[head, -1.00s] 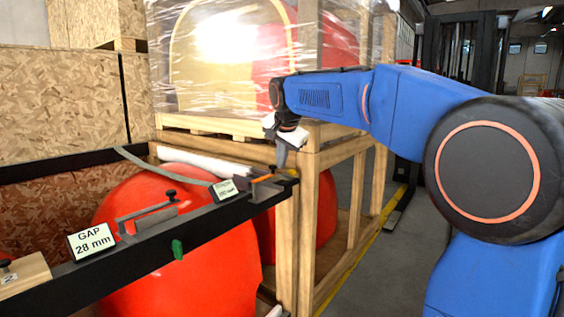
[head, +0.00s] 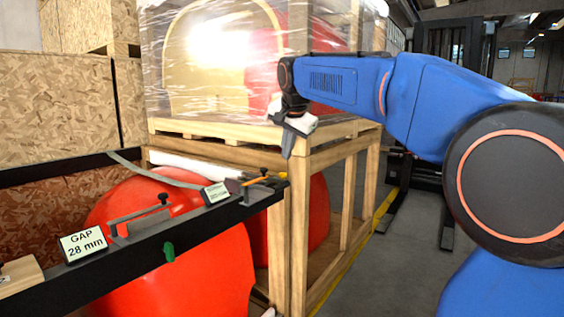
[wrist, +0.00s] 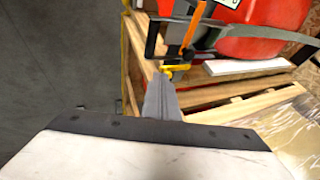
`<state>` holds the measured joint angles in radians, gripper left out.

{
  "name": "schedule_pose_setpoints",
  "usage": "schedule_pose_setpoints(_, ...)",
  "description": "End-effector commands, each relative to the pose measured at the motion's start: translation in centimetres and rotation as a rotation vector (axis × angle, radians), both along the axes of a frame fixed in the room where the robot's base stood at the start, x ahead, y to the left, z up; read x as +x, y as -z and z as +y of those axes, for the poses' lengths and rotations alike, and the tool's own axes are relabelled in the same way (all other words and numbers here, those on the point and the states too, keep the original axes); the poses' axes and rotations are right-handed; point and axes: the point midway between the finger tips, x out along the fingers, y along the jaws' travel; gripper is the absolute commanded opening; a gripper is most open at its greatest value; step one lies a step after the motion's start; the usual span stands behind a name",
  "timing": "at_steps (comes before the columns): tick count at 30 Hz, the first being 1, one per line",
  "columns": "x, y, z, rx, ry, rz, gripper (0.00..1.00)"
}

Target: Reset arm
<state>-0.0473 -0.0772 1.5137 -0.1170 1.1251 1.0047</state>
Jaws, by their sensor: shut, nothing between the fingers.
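My gripper (head: 289,150) hangs from the end of my blue arm in the head view, in front of the wooden crate frame and above the right end of the black rail. Its fingers point down and are together with nothing held. In the wrist view the closed fingers (wrist: 161,100) reach away from the white and dark gripper body, toward the wooden frame and the end of the rail. They look apart from the rail in the head view; the exact distance is hard to tell.
The black rail (head: 130,254) carries a "GAP 28 mm" sign (head: 83,244), a clamp and an orange-handled tool (head: 263,180). Red nosecones (head: 205,270) sit behind it in a wooden crate (head: 298,235). A plastic-wrapped load stands above.

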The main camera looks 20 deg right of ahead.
Motion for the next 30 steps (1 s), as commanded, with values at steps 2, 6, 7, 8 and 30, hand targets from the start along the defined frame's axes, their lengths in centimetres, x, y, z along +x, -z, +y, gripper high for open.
schedule_pose_setpoints(2,-0.8,-1.3,-0.1,0.0,0.0,-0.001,0.0)
schedule_pose_setpoints(6,-1.8,-2.7,-0.2,0.0,0.0,-0.001,0.0)
schedule_pose_setpoints(7,-1.9,-2.9,-0.2,0.0,0.0,-0.001,0.0)
schedule_pose_setpoints(8,-2.0,-3.1,-0.2,0.0,0.0,-0.001,0.0)
schedule_pose_setpoints(30,-16.2,6.1,-0.6,-0.15,-0.296,0.083,0.0)
